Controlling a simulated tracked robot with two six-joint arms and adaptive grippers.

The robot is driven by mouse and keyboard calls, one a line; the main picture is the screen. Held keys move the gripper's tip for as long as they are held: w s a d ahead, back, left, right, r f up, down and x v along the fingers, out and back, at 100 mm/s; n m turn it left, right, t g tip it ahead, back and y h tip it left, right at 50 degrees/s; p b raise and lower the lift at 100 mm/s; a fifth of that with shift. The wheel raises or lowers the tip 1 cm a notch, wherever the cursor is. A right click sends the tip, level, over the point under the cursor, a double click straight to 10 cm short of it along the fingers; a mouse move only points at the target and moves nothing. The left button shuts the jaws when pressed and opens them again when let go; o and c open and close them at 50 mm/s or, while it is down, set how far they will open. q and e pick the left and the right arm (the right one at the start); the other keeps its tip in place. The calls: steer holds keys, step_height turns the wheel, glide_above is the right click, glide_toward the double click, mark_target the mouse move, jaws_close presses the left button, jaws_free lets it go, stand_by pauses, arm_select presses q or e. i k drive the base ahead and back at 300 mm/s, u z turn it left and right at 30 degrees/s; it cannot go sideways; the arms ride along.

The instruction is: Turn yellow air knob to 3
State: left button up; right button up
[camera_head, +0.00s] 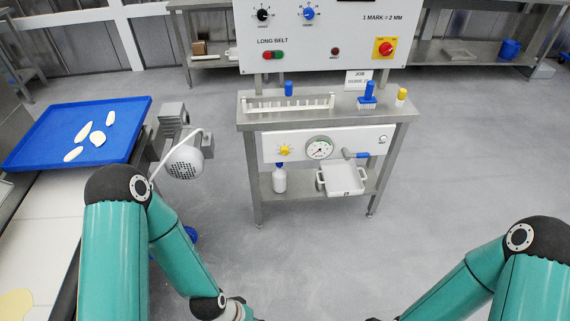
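The yellow air knob (284,150) is on the left of the white front panel (350,136) of a small steel stand. It is small in this view, and I cannot read its marks or its setting. A round pressure gauge (319,148) sits to its right. My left arm comes in from the left and my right arm from the right. Both arms reach down past the bottom edge, so the fingertips of both grippers are out of the picture. Neither arm touches the stand.
The stand's top (330,108) holds a white rack, blue-handled tools and a yellow-capped bottle (401,97). A white control panel (320,40) with a red knob on a yellow plate rises behind. A blue tray (40,140) lies left beside a motor (185,160). Floor before the stand is clear.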

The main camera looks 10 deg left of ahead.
mark_target(284, 150)
steer(key=k, duration=1.1)
steer(key=u, duration=0.25)
steer(key=i, duration=0.75)
steer(key=u, duration=0.55)
steer(key=i, duration=1.35)
steer(key=z, duration=0.35)
